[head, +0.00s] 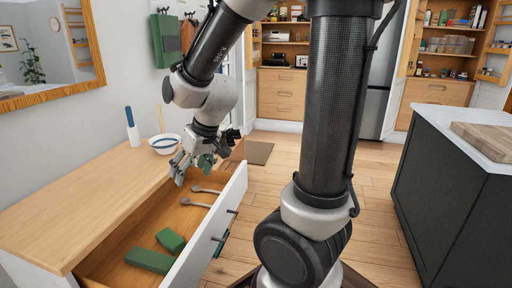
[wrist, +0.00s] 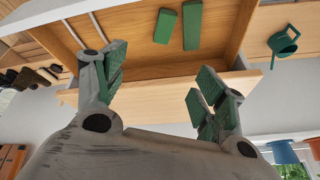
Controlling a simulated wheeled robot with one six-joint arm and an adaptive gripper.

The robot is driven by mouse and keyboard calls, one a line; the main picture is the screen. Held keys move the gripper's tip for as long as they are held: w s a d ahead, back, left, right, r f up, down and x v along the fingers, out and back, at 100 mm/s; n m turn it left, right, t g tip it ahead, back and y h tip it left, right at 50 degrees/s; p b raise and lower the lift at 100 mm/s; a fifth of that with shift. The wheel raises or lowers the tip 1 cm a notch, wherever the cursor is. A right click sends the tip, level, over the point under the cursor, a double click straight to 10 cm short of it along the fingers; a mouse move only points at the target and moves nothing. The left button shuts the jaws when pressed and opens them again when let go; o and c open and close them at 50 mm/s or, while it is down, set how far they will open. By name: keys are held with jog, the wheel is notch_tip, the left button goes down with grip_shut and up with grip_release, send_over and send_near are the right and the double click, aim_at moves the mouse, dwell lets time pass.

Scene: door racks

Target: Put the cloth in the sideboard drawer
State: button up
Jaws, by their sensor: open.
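The sideboard (head: 85,205) stands at the left, and its drawer (head: 218,215) is pulled out. My gripper (head: 190,170) is over the far part of the drawer, by the sideboard top's edge. In the wrist view my gripper (wrist: 146,82) has its green-padded fingers spread, with nothing between them. Two green block-like pieces (head: 150,260) (head: 171,241) lie in the near part of the drawer, apart from my gripper; they also show in the wrist view (wrist: 165,25) (wrist: 193,25). I cannot identify a cloth for certain; a green piece (head: 165,42) hangs on the wall.
Two spoon-like utensils (head: 195,203) lie in the drawer near my gripper. A bowl (head: 165,144) and a blue-and-white bottle (head: 132,127) stand on the sideboard. A dark island (head: 445,190) is at the right. A green watering can (wrist: 284,42) shows in the wrist view.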

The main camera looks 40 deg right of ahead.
jog(key=s+d+r+m+h, duration=0.1)
jog(key=s+d+r, duration=0.4)
jog(key=s, duration=0.3)
jog(key=s+d+r+m+h, duration=0.1)
jog(key=s+d+r, duration=0.3)
jog(key=s, duration=0.4)
jog(key=shift+s+d+r, duration=0.35)
jog(key=shift+d+r, duration=0.05)
jog(key=shift+r, duration=0.25)
jog(key=shift+c, duration=0.3)
